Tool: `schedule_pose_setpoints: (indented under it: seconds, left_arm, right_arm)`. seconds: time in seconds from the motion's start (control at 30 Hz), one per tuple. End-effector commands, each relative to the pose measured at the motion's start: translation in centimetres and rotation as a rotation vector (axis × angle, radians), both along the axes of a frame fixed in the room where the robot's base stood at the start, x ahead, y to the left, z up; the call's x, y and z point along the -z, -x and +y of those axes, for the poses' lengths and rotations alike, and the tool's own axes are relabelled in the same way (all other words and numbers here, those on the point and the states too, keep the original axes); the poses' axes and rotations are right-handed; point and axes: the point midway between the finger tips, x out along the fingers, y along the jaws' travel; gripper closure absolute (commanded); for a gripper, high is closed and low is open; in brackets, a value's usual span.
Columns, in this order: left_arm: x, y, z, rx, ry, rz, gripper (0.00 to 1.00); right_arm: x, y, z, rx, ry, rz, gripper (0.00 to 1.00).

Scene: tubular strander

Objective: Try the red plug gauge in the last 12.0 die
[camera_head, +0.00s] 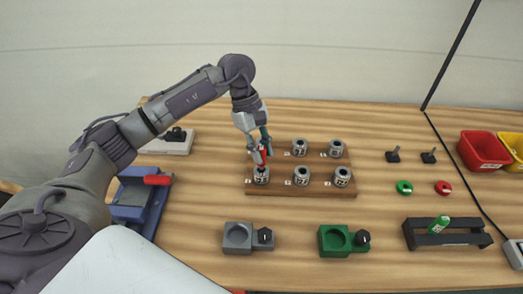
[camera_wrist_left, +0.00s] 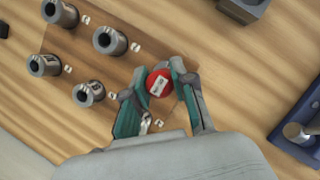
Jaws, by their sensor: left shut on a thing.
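My left gripper (camera_head: 262,150) points down over the front-left corner of the wooden board and is shut on the red plug gauge (camera_head: 259,157). In the left wrist view the gauge's round red end with a white label (camera_wrist_left: 158,83) shows between the teal fingers. The gauge stands roughly upright right over the front-left grey die (camera_head: 261,176). I cannot tell whether its tip is inside the bore. That die is hidden in the wrist view. Other labelled grey dies stand on the board (camera_head: 318,190), including the front-middle one (camera_head: 301,176). My right gripper is not in view.
A grey fixture (camera_head: 237,239) and a green fixture (camera_head: 335,241) stand in front. A black rack (camera_head: 445,240) holds a green gauge (camera_head: 439,225). A blue vise (camera_head: 138,200) is at left; a red bin (camera_head: 483,150) at far right. Bare table lies between board and fixtures.

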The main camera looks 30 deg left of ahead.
Motion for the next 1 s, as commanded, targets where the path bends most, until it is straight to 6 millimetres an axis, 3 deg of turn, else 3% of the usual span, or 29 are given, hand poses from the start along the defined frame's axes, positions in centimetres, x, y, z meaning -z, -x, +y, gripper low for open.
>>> schedule_pose_setpoints:
  seconds: [1.0]
  left_arm:
    - [-0.07, -0.01, -0.03, 0.001, 0.001, 0.000, 1.00]
  right_arm:
    - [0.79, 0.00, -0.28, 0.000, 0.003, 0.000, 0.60]
